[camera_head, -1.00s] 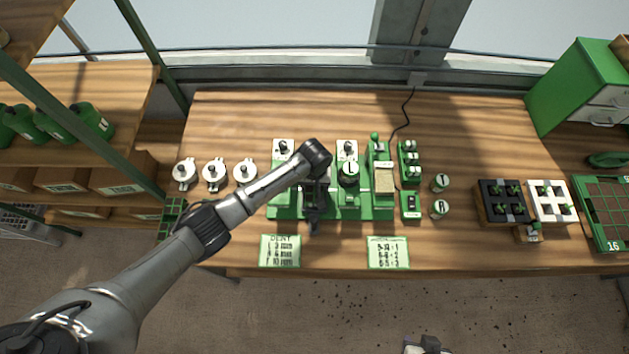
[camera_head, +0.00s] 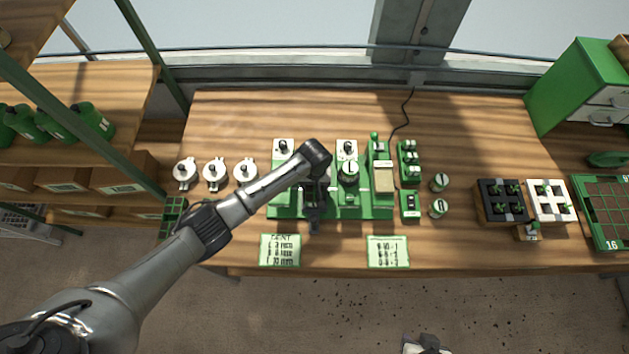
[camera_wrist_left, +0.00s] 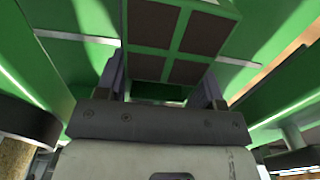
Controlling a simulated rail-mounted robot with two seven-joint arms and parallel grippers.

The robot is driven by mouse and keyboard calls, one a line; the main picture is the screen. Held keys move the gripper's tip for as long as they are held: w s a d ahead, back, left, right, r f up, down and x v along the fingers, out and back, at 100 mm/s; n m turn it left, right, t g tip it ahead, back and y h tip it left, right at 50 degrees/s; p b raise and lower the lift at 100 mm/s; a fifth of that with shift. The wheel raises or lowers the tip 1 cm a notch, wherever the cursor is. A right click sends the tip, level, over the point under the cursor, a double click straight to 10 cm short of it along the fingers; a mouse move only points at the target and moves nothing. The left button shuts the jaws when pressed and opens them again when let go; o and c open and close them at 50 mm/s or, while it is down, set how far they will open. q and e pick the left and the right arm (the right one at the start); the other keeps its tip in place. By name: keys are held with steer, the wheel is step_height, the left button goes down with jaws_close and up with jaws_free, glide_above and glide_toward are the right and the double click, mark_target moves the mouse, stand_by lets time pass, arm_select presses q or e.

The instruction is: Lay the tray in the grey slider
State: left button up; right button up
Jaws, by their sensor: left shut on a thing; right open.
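The tray (camera_wrist_left: 180,32) is green with dark brown square cells and shows at the top of the left wrist view. My left gripper (camera_wrist_left: 164,74) is shut on it, with one finger on each side. In the head view my left arm reaches over the green seeder machine (camera_head: 378,207), and its dark wrist and gripper hide the tray there. I cannot make out the grey slider for certain; the arm covers that part of the machine. My right gripper (camera_head: 427,345) is open at the bottom edge of the head view, partly cut off and away from the table.
White lidded pots (camera_head: 214,174) stand left of the machine. Two printed cards (camera_head: 387,252) lie at the front edge. Small round tins (camera_head: 440,181), black and white plant holders (camera_head: 502,202) and a green gridded tray (camera_head: 607,238) are to the right. The table's back is mostly clear.

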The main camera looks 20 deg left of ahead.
stand_by(0.4)
arm_select(q)
steer(key=o, duration=1.1)
steer(key=shift+o, duration=0.7)
steer(key=shift+r+p, duration=0.15)
steer(key=shift+p, duration=0.15)
steer(key=shift+r+p, duration=1.65)
steer(key=shift+p, duration=0.2)
steer(key=shift+r+p, duration=2.7)
steer(key=shift+p, duration=0.25)
